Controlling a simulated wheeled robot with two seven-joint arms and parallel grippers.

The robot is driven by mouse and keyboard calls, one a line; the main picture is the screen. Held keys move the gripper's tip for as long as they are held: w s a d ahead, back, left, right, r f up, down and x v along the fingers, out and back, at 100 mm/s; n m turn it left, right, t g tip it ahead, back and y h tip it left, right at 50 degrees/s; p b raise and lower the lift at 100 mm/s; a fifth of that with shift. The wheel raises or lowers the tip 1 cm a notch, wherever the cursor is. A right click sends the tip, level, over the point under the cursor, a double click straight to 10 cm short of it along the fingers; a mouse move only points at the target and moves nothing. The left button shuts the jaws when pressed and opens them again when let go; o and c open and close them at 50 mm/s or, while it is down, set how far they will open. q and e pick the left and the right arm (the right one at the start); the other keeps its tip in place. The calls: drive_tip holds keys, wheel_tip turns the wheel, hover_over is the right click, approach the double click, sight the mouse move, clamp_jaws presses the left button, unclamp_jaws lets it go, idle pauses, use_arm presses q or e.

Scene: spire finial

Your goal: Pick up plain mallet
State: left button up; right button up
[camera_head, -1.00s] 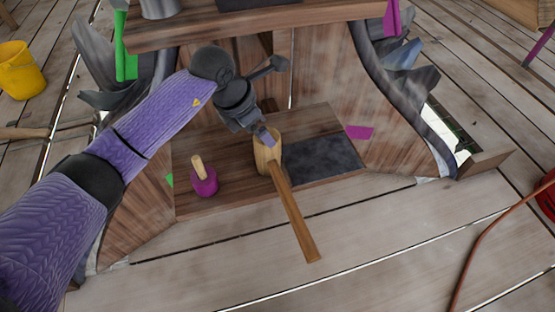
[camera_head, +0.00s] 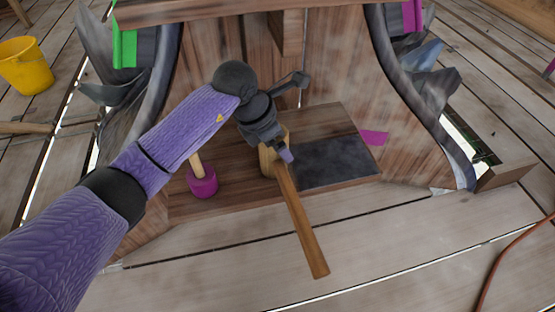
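The plain mallet has a light wooden head (camera_head: 267,162) on the low wooden shelf and a flat wooden handle (camera_head: 304,235) that reaches forward over the shelf's front edge. My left gripper (camera_head: 287,155) is over the mallet where head and handle meet, and it hides part of the head. Its fingers are small and partly hidden, so I cannot tell whether they are open, shut or touching the mallet. A second mallet with a magenta head (camera_head: 203,182) stands left of it, its short wooden handle pointing up. My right gripper is not in view.
The shelf (camera_head: 235,205) has a dark slab (camera_head: 330,162) at its right. Curved wooden side walls flank it, with grey leaf-like ornaments outside. A yellow bucket (camera_head: 25,66) stands far left. A red cable (camera_head: 508,262) lies at right. The front floor planks are mostly clear.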

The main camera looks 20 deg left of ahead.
use_arm(q)
drive_tip(key=c, duration=1.2)
drive_tip(key=shift+r, duration=0.1)
